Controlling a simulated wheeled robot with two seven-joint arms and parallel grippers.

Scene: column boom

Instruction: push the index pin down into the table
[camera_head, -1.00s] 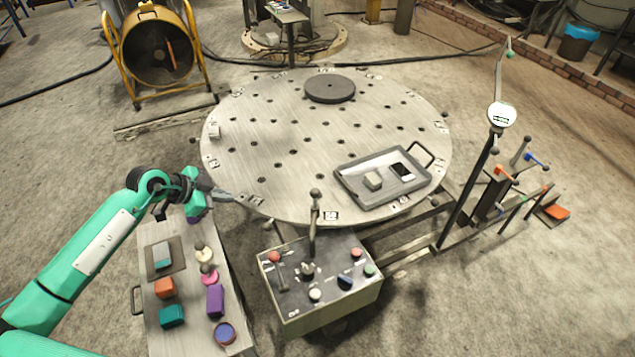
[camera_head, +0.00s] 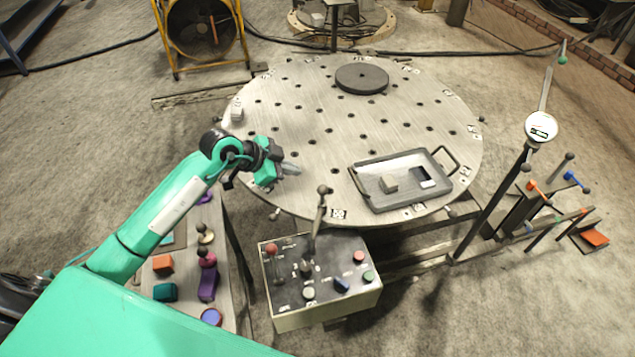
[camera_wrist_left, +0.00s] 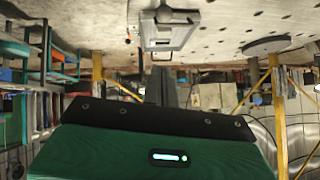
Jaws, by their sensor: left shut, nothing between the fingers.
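The round steel table (camera_head: 300,95) has a ring of holes and small marked plates around its rim. An upright pin with a dark ball knob (camera_head: 322,190), apparently the index pin, stands at the table's front edge beside a marked plate; its lower end is hard to make out against the control box. My left gripper (camera_head: 292,169) is shut and empty, over the front left part of the table, left of the knob and apart from it. Its fingers (camera_wrist_left: 165,86) also show in the left wrist view. My right gripper is not in view.
A grey tray (camera_head: 365,190) with small blocks lies on the table's front right, and a dark disc (camera_head: 362,78) at its back. The control box (camera_head: 318,300) with levers and buttons stands in front. A dial gauge on a post (camera_head: 541,127) stands right.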

